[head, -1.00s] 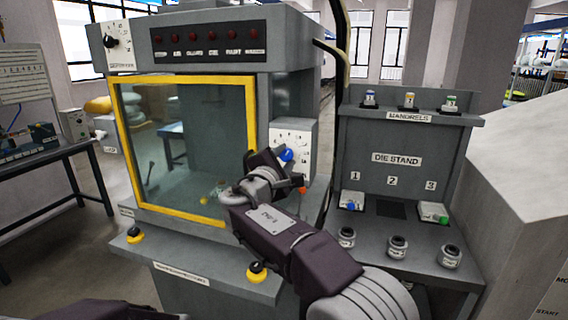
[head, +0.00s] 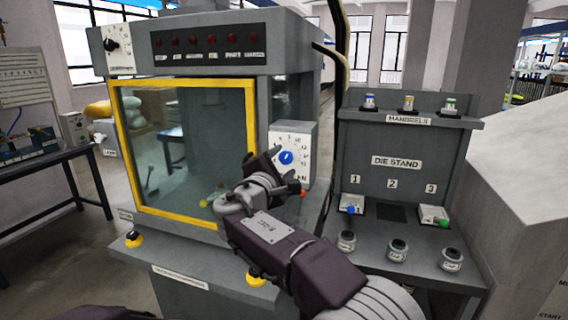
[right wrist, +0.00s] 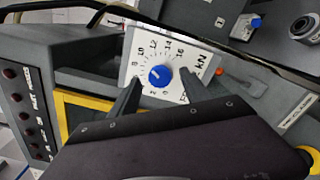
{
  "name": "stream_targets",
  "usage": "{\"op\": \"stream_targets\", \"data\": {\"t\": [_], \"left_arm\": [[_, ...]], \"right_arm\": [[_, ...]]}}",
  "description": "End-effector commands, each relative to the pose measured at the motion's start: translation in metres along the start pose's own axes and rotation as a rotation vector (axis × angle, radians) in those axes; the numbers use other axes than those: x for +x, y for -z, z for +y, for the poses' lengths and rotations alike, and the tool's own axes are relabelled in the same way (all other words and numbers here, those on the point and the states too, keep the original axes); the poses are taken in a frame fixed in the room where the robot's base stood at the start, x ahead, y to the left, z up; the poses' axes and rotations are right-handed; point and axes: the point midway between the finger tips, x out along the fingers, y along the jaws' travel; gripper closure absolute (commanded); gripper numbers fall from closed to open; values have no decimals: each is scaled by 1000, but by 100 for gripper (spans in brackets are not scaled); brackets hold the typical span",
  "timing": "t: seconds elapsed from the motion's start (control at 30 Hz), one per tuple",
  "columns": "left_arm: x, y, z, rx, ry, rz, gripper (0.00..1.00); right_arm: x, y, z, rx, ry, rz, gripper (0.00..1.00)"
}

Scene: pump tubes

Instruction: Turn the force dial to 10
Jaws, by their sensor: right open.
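The force dial (head: 286,157) is a round blue knob on a white plate (head: 301,141) on the right side of the grey machine. In the right wrist view the blue knob (right wrist: 160,76) shows whole, ringed by numbers, with "kN" beside them. A short pale mark shows on the knob, but I cannot tell its exact reading. My right gripper (head: 263,160) is just left of the dial in the head view. In the right wrist view the right gripper (right wrist: 160,92) is open, its two dark fingers below and either side of the knob, apparently not touching it.
A yellow-framed window (head: 185,150) is left of the dial. An orange-red button (head: 303,193) sits below the dial. The die stand (head: 397,162) with small dies and mandrels is to the right. A second knob (head: 111,45) is at the machine's upper left.

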Motion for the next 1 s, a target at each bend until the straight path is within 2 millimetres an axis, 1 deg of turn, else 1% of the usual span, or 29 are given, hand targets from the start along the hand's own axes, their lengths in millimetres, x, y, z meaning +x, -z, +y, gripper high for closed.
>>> {"op": "stream_targets", "data": {"t": [0.03,0.1,0.2,0.3,0.4,0.47,0.67,0.73,0.77,0.83,0.87,0.9,0.97,1.0], "left_arm": [[6,-1,0,0,0,0,64],[10,-1,0,0,0,0,64],[12,-1,0,0,0,0,64],[13,-2,0,0,0,0,64],[14,-2,0,0,0,0,64],[14,-2,0,0,0,0,64],[13,-1,0,0,0,0,64],[13,-1,0,0,0,0,64],[13,-2,0,0,0,0,64],[13,-2,0,0,0,0,64],[13,-2,0,0,0,0,64],[13,-2,0,0,0,0,64],[14,-2,0,0,0,0,64],[14,-2,0,0,0,0,64]], "right_arm": [[-13,2,-2,1,-3,4,45],[-30,2,-2,0,-3,4,45],[-50,2,-1,1,-3,3,45],[-65,1,-1,0,-1,3,45],[-72,0,-1,0,0,1,45],[-74,0,-1,0,0,1,45],[-73,0,-1,0,0,0,45],[-68,-5,-4,0,8,-13,45],[-62,-12,-6,2,16,-28,45],[-42,-43,-15,18,42,-90,45],[-32,-63,-22,23,60,-128,45],[-18,-89,-41,14,101,-178,45],[-2,-120,-88,6,214,-224,45],[3,-134,-124,10,301,-235,45]]}}
